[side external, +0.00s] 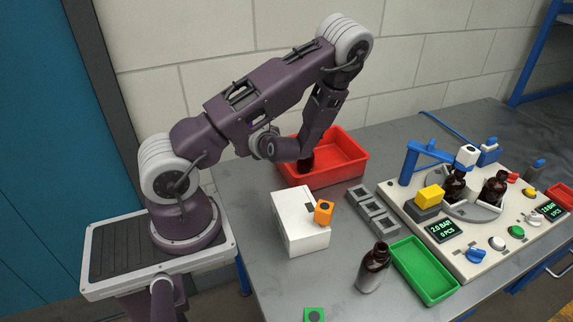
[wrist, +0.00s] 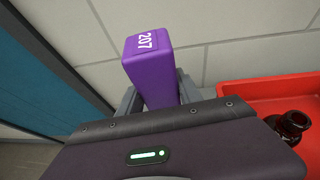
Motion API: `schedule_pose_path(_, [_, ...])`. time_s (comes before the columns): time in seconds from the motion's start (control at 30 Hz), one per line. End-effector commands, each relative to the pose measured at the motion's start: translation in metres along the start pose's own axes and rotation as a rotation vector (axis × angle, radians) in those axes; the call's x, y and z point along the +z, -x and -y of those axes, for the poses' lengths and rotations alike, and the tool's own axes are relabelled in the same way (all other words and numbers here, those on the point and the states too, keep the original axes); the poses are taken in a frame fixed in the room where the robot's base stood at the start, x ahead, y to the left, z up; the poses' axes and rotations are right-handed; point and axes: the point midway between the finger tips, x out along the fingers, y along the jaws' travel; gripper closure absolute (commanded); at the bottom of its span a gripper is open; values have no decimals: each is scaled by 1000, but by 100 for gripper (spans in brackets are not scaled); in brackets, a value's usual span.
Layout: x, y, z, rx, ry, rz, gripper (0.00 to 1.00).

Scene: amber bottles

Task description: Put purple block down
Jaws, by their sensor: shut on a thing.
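The purple block (wrist: 152,72) shows in the wrist view, with the white number 207 on its end face. My gripper (wrist: 158,92) is shut on it, with a grey finger on each side. A wall is behind the block in that view. In the side external view, the end of my arm is near the left edge of the red tray, above table height. The purple block and my fingers cannot be made out there; my own arm seems to hide them.
A red tray (side external: 348,173) holds a dark bottle (side external: 306,163). A white box (side external: 300,235) has an orange block (side external: 324,212) at its edge. A grey rack (side external: 372,212), brown bottle (side external: 372,270), green tray (side external: 425,288) and control station (side external: 480,235) stand right. A green block (side external: 314,315) lies in front.

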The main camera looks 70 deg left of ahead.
Motion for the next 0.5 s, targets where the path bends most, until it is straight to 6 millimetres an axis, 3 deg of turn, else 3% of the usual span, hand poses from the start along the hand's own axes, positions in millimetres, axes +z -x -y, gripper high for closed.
schedule_pose_path(0.17, [14,6,1,-2,3,1,100])
schedule_pose_path(0.5, [76,31,0,-2,5,1,100])
